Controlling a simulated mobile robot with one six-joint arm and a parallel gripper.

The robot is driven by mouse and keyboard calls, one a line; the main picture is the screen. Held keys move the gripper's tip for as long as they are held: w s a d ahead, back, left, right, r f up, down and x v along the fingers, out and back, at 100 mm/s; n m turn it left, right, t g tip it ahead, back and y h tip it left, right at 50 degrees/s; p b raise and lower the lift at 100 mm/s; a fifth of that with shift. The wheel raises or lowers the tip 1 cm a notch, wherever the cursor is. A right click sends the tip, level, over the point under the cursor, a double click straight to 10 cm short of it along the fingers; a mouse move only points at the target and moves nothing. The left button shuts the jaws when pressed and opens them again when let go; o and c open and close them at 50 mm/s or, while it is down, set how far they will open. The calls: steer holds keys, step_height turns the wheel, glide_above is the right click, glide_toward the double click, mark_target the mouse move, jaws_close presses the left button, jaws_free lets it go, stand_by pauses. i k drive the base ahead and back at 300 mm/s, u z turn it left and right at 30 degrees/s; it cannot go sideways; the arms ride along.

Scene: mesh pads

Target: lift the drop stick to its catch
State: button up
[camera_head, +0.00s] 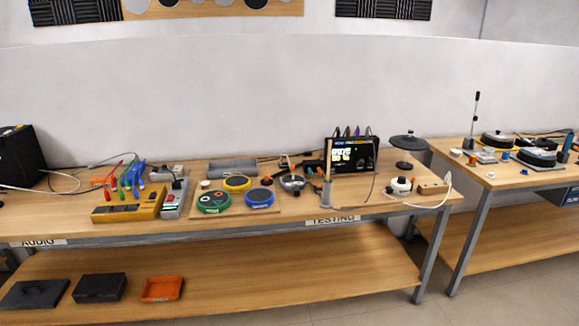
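I cannot single out the drop stick or its catch with certainty at this size. A thin upright stand (327,190) with a tan, stick-like upper part is at the front of the testing bench, just left of the dark display. On the bench at the right, a thin upright rod (476,118) with a dark tip rises behind the round pads. Round pads with green (214,202), yellow (237,183) and blue (259,197) rims lie on a wooden board left of the stand. My gripper is not in view.
The dark display (352,156) stands at the testing bench's back. A yellow box (128,206) and coloured clips (124,175) are to the left. A white cable (430,203) hangs near the right end. The lower shelf (250,280) holds dark boxes and an orange tray (162,290).

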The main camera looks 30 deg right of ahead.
mark_target(291, 168)
steer(key=k, duration=0.65)
steer(key=u, duration=0.45)
steer(key=i, duration=1.4)
steer(key=z, duration=0.3)
